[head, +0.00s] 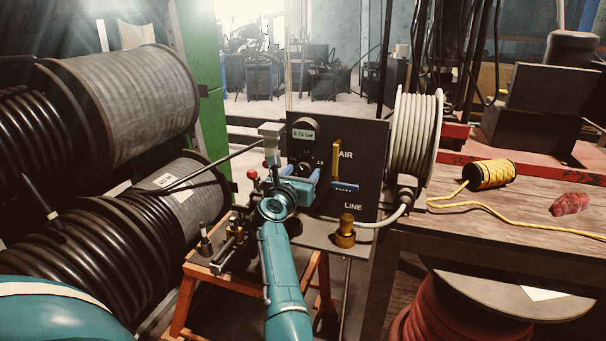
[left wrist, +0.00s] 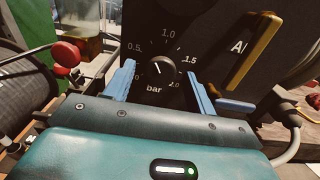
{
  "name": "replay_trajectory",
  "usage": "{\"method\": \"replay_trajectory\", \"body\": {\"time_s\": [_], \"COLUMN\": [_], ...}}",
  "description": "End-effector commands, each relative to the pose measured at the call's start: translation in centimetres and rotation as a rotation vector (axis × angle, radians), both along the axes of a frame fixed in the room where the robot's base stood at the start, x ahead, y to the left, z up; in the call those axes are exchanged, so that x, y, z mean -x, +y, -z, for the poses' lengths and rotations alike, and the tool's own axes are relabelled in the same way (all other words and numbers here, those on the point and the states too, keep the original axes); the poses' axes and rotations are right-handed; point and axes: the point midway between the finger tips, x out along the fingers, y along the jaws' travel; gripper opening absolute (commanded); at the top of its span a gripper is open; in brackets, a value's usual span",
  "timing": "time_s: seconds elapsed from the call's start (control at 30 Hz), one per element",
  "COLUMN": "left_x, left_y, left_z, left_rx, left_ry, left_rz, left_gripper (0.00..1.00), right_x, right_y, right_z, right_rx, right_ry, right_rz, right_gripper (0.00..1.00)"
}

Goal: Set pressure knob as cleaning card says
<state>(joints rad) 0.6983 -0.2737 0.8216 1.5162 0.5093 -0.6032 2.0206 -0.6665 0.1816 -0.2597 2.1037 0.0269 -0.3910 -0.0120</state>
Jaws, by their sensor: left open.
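The black pressure knob (left wrist: 163,70) sits on the dark panel (head: 365,135), ringed by bar marks from 0.5 to 2.0 in the left wrist view. Its white pointer leans up and left, between 0.5 and 1.0. A small display (head: 304,134) above it seems to read 0.75 bar. My left gripper (left wrist: 163,80) is open, its blue fingers on either side of the knob; I cannot tell whether they touch it. In the head view my left gripper (head: 301,171) hides most of the knob. I cannot make out a cleaning card. My right gripper is out of view.
A grey hose reel (head: 414,135) is at the panel's right. A brass fitting (head: 345,232) is below. The wooden bench (head: 480,230) holds a yellow rope spool (head: 490,173).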

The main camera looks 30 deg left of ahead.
Motion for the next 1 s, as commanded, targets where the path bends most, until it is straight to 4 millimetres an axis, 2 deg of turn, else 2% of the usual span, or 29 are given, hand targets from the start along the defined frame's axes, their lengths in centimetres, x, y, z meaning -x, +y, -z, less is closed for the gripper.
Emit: {"method": "replay_trajectory", "body": {"time_s": [0.07, 0.6, 1.0], "left_x": [0.00, -0.01, 0.01], "left_y": [0.01, 0.00, 0.03], "left_z": [-0.02, -0.02, -0.13], "left_rx": [0.000, -0.001, -0.088], "left_ry": [0.000, -0.001, 0.020], "left_rz": [0.000, 0.000, -0.001], "left_gripper": [0.55, 0.11, 0.11], "right_x": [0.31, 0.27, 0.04], "right_y": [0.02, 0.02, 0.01], "right_z": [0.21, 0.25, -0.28], "right_rx": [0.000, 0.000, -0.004], "right_ry": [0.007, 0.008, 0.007], "right_rz": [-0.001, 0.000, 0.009], "right_gripper": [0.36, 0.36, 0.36]}}
